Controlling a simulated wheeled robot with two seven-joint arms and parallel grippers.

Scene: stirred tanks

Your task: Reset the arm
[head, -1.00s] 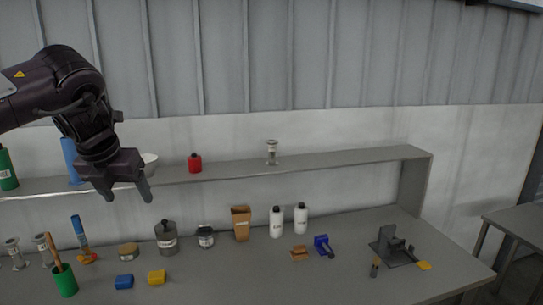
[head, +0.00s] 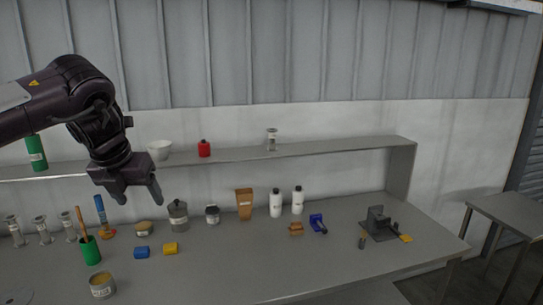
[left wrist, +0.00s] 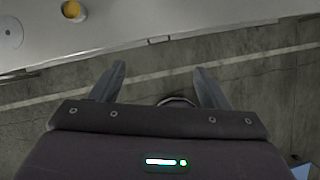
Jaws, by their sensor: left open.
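My left gripper (head: 138,195) hangs from the arm at the left of the head view, in front of the shelf and above the bench. Its two fingers are apart with nothing between them. In the left wrist view the fingers (left wrist: 160,88) are spread over bare floor, beside the bench edge. My right gripper is not in view.
A grey bench (head: 320,260) carries bottles, tins, a green cup (head: 91,250) and a dark fixture (head: 379,224). A side table (head: 505,212) stands at the right.

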